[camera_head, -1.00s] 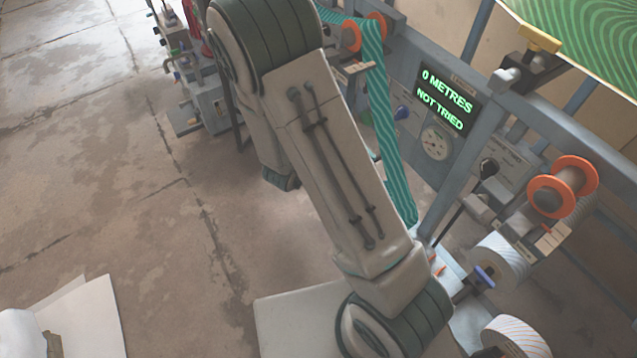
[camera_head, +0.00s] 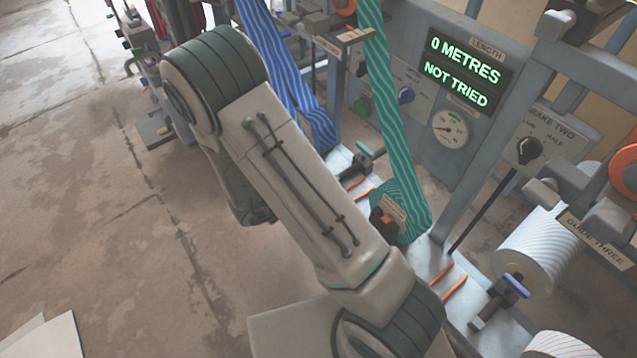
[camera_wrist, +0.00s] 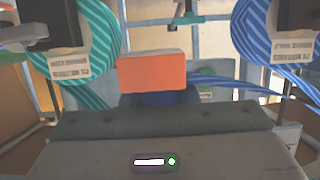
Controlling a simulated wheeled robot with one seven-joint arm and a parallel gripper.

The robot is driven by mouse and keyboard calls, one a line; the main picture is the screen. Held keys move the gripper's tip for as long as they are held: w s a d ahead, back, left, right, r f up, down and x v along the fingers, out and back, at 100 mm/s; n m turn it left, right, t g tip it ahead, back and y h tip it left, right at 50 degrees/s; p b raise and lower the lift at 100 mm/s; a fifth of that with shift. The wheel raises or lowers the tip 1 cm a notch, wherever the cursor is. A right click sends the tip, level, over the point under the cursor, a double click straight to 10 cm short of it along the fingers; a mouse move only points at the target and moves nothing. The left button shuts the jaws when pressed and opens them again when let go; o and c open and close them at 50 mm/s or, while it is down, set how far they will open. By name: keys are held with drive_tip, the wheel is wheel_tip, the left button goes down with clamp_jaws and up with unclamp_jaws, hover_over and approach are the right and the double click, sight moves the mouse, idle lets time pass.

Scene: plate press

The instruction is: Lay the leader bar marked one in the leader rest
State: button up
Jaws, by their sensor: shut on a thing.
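In the wrist view my gripper (camera_wrist: 155,95) is shut on an orange-faced block (camera_wrist: 152,72), with a dark blue part below it. I take this to be the leader bar, but no mark one can be read on it. A blue striped band (camera_wrist: 245,84) runs from the right towards the block; whether it is joined to it cannot be told. In the head view my arm hides the gripper and whatever it holds. I cannot make out the leader rest for certain in either view.
A teal striped web (camera_head: 385,110) ends in a roll with a tag at the frame's foot. A blue striped web (camera_head: 275,60) hangs left of it. A panel (camera_head: 466,68) reads 0 METRES, NOT TRIED. A white roll (camera_head: 540,250) stands right. Open floor (camera_head: 90,220) lies left.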

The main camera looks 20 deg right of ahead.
drive_tip(key=b, duration=1.1)
hover_over(359, 191)
wheel_tip(359, 191, down, 8)
drive_tip(key=shift+d+r, duration=0.1)
drive_tip(key=shift+r, duration=0.05)
wheel_tip(359, 191, down, 3)
drive_tip(key=shift+r+b, duration=0.1)
drive_tip(key=shift+b, duration=0.8)
drive_tip(key=shift+f+b, duration=0.65)
drive_tip(key=shift+f, duration=0.6)
drive_tip(key=o, duration=1.1)
drive_tip(key=shift+o, duration=0.2)
drive_tip(key=p+v, duration=0.6)
drive_tip(key=v, duration=0.7)
drive_tip(key=shift+a+r, duration=0.2)
drive_tip(key=shift+a, duration=0.15)
